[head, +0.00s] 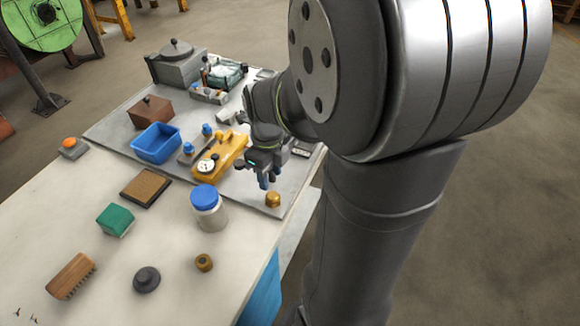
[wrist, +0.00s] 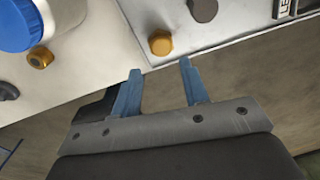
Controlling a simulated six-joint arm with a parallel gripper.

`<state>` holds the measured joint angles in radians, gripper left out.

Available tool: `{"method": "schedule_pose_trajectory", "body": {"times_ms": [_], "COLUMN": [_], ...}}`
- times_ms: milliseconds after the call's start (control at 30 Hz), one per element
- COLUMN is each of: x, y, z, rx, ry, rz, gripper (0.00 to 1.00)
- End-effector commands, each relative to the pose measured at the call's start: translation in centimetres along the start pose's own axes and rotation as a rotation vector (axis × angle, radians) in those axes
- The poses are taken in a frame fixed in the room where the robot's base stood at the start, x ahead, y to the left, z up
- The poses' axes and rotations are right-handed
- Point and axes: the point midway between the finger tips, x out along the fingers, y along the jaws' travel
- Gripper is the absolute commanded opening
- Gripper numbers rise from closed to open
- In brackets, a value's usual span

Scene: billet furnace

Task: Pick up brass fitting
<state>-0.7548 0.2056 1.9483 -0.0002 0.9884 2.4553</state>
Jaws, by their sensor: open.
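The gold-coloured brass fitting (head: 273,199) sits near the front right corner of the grey mat. It also shows in the wrist view (wrist: 160,42), as a small six-sided piece just beyond the gap between my fingertips. My gripper (head: 267,184) is open and empty, close to the fitting in the head view. Its two blue fingers show apart in the wrist view (wrist: 160,68), with nothing between the tips. A second, smaller brass-coloured ring with a dark centre (head: 204,262) lies on the pale tabletop, also visible in the wrist view (wrist: 40,58).
A jar with a blue lid (head: 206,214) stands left of the fitting. A yellow fixture with a dial (head: 226,153) and a blue bin (head: 156,143) are behind. The table's right edge is close to the fitting. The tabletop (head: 168,238) has free room in front.

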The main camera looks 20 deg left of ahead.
Motion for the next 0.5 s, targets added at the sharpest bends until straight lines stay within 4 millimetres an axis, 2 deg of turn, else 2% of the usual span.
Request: {"method": "schedule_pose_trajectory", "body": {"times_ms": [100,367,500], "x": [2.1,3.9,5.9], "y": [0.0,0.0,-0.1], "z": [-0.1,-0.1,-0.4], "rx": [0.000,0.000,0.000], "ry": [0.002,0.001,0.004], "rz": [0.002,0.001,0.003], "gripper": [0.41,0.41,0.41]}}
